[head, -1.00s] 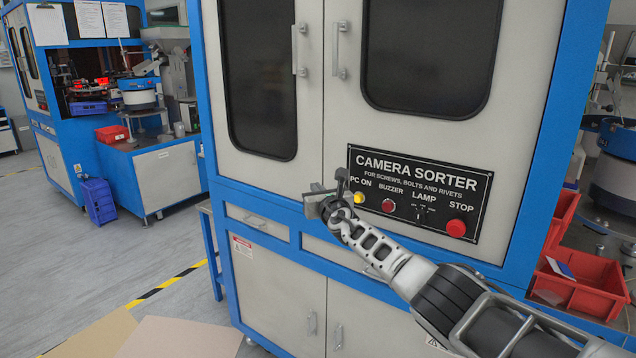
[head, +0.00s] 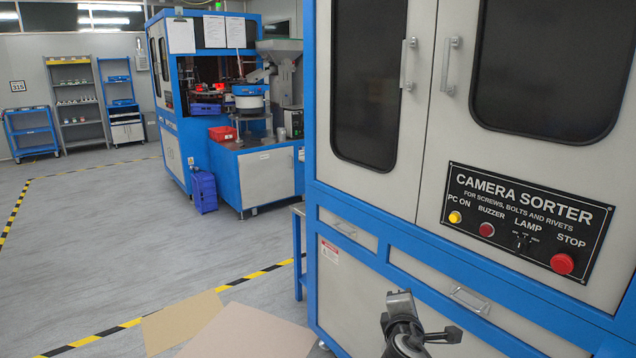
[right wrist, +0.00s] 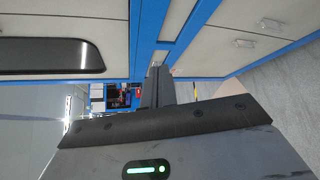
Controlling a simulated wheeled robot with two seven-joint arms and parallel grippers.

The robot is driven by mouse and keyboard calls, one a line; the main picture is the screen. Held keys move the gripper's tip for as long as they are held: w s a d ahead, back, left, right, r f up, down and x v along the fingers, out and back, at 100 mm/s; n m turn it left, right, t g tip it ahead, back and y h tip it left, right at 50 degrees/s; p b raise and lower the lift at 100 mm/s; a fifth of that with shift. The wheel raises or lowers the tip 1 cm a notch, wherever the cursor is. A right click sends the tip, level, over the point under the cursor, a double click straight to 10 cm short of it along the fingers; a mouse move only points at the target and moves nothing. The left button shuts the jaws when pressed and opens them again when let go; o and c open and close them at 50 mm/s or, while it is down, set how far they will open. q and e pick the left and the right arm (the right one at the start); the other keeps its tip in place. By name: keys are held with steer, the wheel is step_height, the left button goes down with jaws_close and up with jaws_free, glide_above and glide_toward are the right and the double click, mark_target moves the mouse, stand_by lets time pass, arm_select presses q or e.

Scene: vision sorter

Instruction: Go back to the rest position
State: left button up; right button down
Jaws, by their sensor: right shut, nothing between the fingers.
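My right gripper (head: 403,308) is at the bottom of the head view, low in front of the camera sorter cabinet and apart from its control panel. It is shut and empty. Its closed dark fingers also show in the right wrist view (right wrist: 157,88), with nothing between them. The control panel (head: 526,222) on the cabinet carries a yellow button (head: 455,217), a red buzzer button (head: 487,230), a lamp switch (head: 522,242) and a red stop button (head: 562,264). My left gripper is not in view.
The white and blue sorter cabinet (head: 425,185) fills the right side. Flat brown boards (head: 250,335) lie on the floor at the cabinet's left. A second blue machine (head: 265,178), a blue crate (head: 203,191) and shelves (head: 78,105) stand farther back. The floor at left is clear.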

steer(key=s+d+f+m+g+y, duration=0.1)
steer(key=s+f+m+g, duration=0.4)
steer(key=s, duration=0.7)
steer(key=s+d+f+m+g, duration=0.15)
steer(key=s+f+m, duration=0.25)
steer(key=s+m, duration=0.5)
steer(key=s+a+r+m+g+y, duration=0.1)
steer(key=s+r+g+y, duration=0.1)
steer(key=s, duration=0.8)
steer(key=s+a+r+m+g+y, duration=0.1)
steer(key=s+m+g+y, duration=0.15)
steer(key=s, duration=0.75)
steer(key=w+a+f+t, duration=0.2)
steer(key=f+t, duration=0.1)
steer(key=f, duration=0.2)
steer(key=w+a+f+n+t+y, duration=0.1)
steer(key=w+a+f+t, duration=0.1)
steer(key=f, duration=0.3)
steer(key=shift+w+a+t, duration=0.2)
steer(key=shift+w+t, duration=0.3)
steer(key=shift+w, duration=0.1)
steer(key=shift+y, duration=0.25)
